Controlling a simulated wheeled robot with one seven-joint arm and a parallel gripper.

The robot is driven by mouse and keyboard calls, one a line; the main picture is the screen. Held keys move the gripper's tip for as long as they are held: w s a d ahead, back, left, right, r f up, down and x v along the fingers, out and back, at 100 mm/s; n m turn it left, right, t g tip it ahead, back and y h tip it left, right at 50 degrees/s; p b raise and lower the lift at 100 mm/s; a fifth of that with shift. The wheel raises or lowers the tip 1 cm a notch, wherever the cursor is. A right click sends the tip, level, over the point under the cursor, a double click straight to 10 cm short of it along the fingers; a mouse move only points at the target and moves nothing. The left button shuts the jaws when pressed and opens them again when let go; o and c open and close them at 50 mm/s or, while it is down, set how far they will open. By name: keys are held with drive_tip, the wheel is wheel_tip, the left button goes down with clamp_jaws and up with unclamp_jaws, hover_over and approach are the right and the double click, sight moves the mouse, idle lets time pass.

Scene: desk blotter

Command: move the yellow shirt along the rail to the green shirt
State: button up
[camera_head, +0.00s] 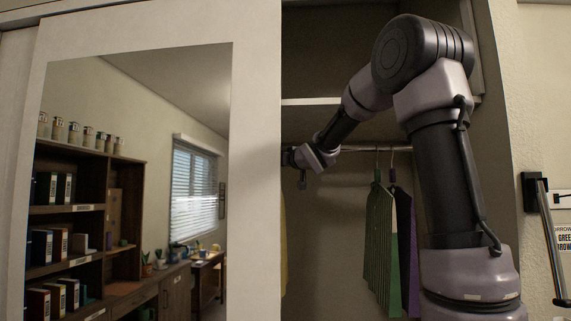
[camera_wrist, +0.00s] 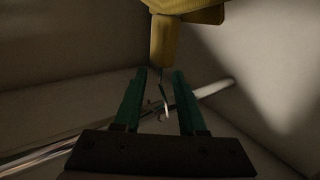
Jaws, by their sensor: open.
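The yellow shirt (camera_wrist: 185,22) hangs at the top of the wrist view. In the head view only a thin yellow strip (camera_head: 284,245) of it shows, beside the white door panel. My gripper (camera_wrist: 159,74) is open, with its two green fingers on either side of the thin hanger hook (camera_wrist: 164,95). I cannot tell whether either finger touches the hook. In the head view my gripper (camera_head: 288,157) is at the rail, partly cut off by the panel. The rail (camera_head: 355,148) runs across the closet. The green striped shirt (camera_head: 379,240) hangs on it to the right.
A purple shirt (camera_head: 411,240) hangs just right of the green one, partly behind my arm. A shelf (camera_head: 310,101) lies above the rail. The white door panel with a mirror (camera_head: 140,180) covers the left side. The rail between yellow and green looks clear.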

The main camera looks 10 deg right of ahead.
drive_tip(key=shift+w+a, duration=0.15)
drive_tip(key=shift+w, duration=0.4)
clamp_jaws()
idle(1.1)
